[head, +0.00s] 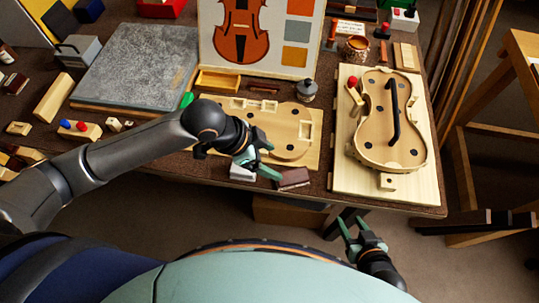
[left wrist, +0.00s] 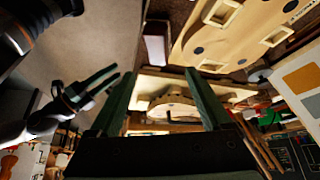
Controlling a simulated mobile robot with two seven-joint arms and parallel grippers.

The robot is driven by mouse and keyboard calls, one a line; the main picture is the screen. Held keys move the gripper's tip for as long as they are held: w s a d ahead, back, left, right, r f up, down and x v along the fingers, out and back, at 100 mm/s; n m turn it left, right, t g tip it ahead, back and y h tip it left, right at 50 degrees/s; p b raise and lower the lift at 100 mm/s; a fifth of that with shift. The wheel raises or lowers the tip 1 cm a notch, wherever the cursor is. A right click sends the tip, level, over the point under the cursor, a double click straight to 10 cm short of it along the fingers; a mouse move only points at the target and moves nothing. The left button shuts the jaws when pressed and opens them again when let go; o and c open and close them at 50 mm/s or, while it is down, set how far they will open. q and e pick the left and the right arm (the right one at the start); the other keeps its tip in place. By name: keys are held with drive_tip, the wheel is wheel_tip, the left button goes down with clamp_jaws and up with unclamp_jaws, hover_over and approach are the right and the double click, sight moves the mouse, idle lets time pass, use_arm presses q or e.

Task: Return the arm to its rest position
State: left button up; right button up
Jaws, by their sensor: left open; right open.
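My left arm reaches in from the left in the head view. My left gripper (head: 262,164) is open and empty, above the bench's front edge near the dark red block. In the left wrist view its two green fingers (left wrist: 160,95) stand apart with nothing between them. My right gripper (head: 362,232) is open and empty, low in front of the bench, below the board with the violin body. It also shows at the left of the left wrist view (left wrist: 90,88).
A violin body (head: 410,140) lies on a pale board (head: 345,170) at the right. A wooden form (head: 290,125), a dark red block (head: 293,179) and a white block (head: 242,172) lie near my left gripper. A grey slab (head: 140,65) sits left.

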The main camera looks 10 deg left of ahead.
idle(0.5)
use_arm(q)
drive_tip(key=s+a+f+n+t+y, duration=0.1)
drive_tip(key=s+a+f+n+y, duration=0.15)
drive_tip(key=s+a+n, duration=0.45)
drive_tip(key=s+a+f+n+y, duration=0.1)
drive_tip(key=s+a+n+y, duration=0.3)
drive_tip(key=a, duration=0.5)
drive_tip(key=w+d+f+t+h, duration=0.1)
drive_tip(key=d+f+t, duration=0.1)
drive_tip(key=f, duration=0.3)
drive_tip(key=w+d+f+t+h, duration=0.2)
drive_tip(key=f+t, duration=0.1)
drive_tip(key=f, duration=0.3)
drive_tip(key=shift+w+d+f+t, duration=0.15)
drive_tip(key=shift+w+d+t, duration=0.05)
drive_tip(key=shift+d+t, duration=0.2)
use_arm(e)
drive_tip(key=shift+o, duration=0.2)
